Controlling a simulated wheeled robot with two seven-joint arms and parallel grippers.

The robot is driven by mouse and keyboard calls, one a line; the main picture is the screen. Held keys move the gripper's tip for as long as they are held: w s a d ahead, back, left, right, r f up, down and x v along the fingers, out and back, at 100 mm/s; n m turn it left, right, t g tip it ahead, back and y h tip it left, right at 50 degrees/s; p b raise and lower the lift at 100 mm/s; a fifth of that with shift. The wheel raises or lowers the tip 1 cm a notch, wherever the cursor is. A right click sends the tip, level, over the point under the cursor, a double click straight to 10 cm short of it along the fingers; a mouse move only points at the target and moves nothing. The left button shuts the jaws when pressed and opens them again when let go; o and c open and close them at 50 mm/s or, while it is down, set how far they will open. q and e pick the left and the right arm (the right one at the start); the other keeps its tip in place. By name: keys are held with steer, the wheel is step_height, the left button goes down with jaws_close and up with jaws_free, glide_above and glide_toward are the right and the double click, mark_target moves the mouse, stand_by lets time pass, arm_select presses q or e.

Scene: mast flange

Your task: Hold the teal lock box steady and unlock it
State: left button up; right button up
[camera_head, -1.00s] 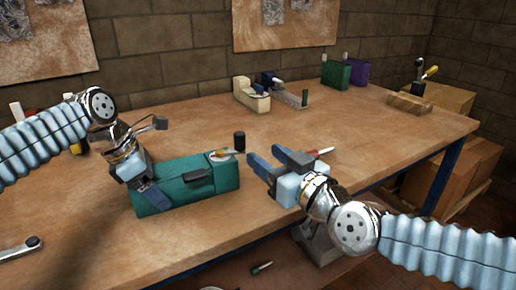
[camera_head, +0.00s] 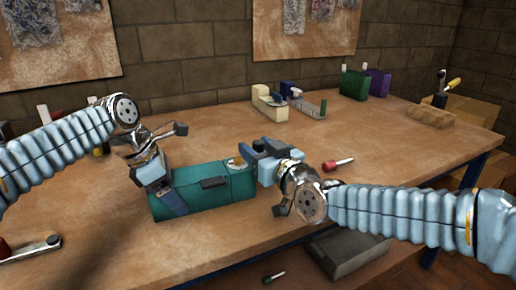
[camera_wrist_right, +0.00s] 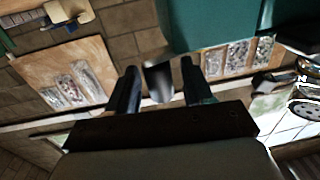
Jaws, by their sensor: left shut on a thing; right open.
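The teal lock box (camera_head: 222,192) lies on the workbench, its dark latch facing up and front. It also shows at the top of the right wrist view (camera_wrist_right: 205,25). My left gripper (camera_head: 172,194) is shut on the box's left part. My right gripper (camera_head: 253,147) is open at the box's right end. In the right wrist view its two fingers (camera_wrist_right: 160,92) stand on either side of a dark, grey-shaded knob (camera_wrist_right: 159,80), with gaps beside it. The head view hides this knob behind the right gripper; a pale round plate (camera_head: 236,163) shows beside it on the box.
A red-handled tool (camera_head: 337,164) lies right of my right gripper. A cream tape dispenser (camera_head: 268,103), green bin (camera_head: 355,83) and purple bin (camera_head: 379,82) stand at the back. A wooden block (camera_head: 431,117) is far right. The bench middle is mostly clear.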

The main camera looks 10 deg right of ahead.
jaws_close()
steer(key=shift+w+r+y, duration=0.1)
steer(key=shift+y, duration=0.2)
steer(key=shift+w+n, duration=0.1)
steer(key=shift+n, duration=0.2)
steer(key=shift+w+r+n+g+y, duration=0.1)
steer(key=shift+w+n+g+y, duration=0.1)
steer(key=shift+n+g+y, duration=0.35)
steer(key=shift+w+n+g+y, duration=0.15)
steer(key=shift+n+g+y, duration=0.15)
steer(key=shift+y, duration=0.45)
steer(key=shift+a+n+g+y, duration=0.1)
steer(key=shift+n+g+y, duration=0.25)
steer(key=shift+y, duration=0.05)
